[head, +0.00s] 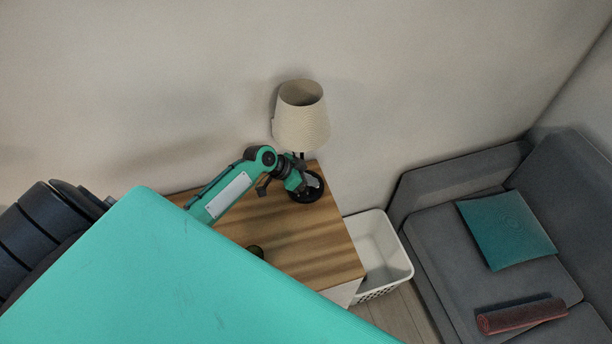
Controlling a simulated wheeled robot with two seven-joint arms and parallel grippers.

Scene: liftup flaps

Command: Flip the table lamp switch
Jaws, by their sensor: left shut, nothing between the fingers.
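The table lamp (301,117) has a cream shade and a round black base (311,192). It stands upright at the back right of the wooden side table (318,242). My left arm comes in from the left, and my left gripper (303,186) is at the lamp's stem, just below the shade and over the base. The gripper is shut with nothing held. I cannot tell if it touches the lamp. The lamp switch is not visible, and the gripper covers part of the stem and base. I cannot make out whether the lamp is lit. My right gripper is not in view.
A small dark round object (255,251) sits on the table, partly hidden by my teal body panel. A white basket (382,254) stands right of the table. A grey sofa (447,232) holds a teal cushion (506,229) and a rolled red-brown item (521,315). A wall is behind the lamp.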

